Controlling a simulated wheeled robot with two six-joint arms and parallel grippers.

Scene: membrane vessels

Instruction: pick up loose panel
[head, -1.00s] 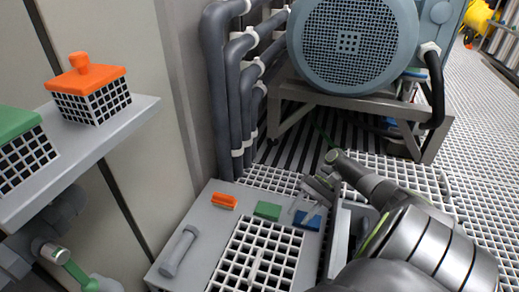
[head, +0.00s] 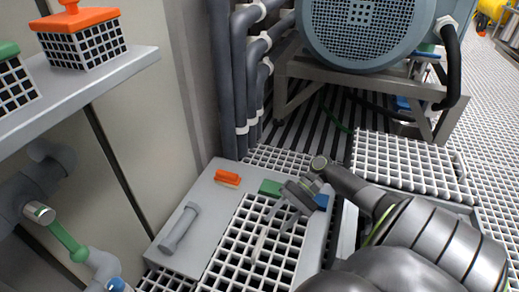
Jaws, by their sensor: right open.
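A white grid panel (head: 235,240) with square openings lies in a grey board low in the middle of the head view. A pale narrow bar (head: 260,243) lies on its grid. Another white grating panel (head: 405,165) lies at the right, with a raised edge. I cannot tell which one is the loose panel. My right gripper (head: 279,217) is open and empty. Its two thin fingers point down and left over the upper right part of the grid in the board. I cannot tell whether they touch it. My left gripper is not in view.
On the grey board (head: 190,255) lie a grey handle-like bar (head: 179,228), an orange block (head: 228,178), a green block (head: 269,187) and a partly hidden blue block (head: 321,201). Upright grey pipes (head: 222,90) and a motor's metal frame (head: 370,75) stand behind. A shelf (head: 100,85) juts in at left.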

